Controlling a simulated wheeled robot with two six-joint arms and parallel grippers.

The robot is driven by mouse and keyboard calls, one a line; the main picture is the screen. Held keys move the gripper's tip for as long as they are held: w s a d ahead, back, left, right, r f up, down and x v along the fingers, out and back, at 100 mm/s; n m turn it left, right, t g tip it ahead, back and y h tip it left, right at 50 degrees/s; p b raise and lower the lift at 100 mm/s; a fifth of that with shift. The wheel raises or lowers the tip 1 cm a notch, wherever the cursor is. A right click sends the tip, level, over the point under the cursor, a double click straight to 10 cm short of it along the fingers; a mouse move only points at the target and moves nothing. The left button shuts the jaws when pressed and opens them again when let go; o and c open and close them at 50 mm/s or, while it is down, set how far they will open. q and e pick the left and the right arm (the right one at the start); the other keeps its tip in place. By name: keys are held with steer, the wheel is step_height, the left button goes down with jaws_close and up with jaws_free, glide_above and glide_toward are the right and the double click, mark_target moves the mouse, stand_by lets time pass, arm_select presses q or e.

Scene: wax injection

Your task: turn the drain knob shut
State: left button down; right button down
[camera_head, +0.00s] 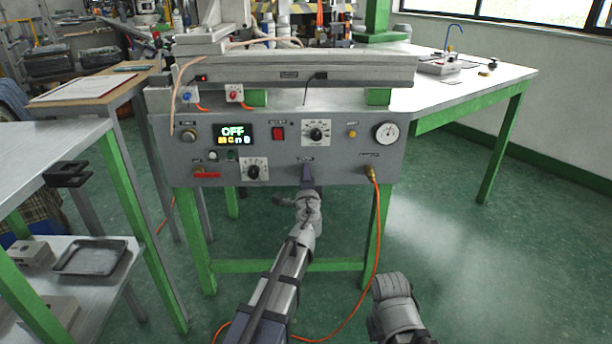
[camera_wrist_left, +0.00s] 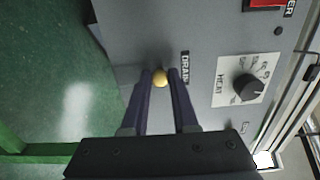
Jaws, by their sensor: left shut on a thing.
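In the head view my left gripper (camera_head: 307,174) reaches the panel's lower middle and hides the knob. The knob's turn angle cannot be told. My right arm shows at the lower right of the head view, but its gripper is not in view.
The grey control panel (camera_head: 345,170) carries a HEAT dial (camera_head: 316,132), a red switch (camera_head: 278,133), a gauge (camera_head: 386,133), a display reading OFF (camera_head: 235,134) and another dial (camera_head: 253,169). An orange hose (camera_head: 378,230) hangs right of my left arm. A shelf table stands at left.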

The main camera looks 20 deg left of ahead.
arm_select(q)
steer(key=c, duration=0.7)
jaws_free()
steer(key=v, duration=0.8)
steer(key=shift+w, duration=0.1)
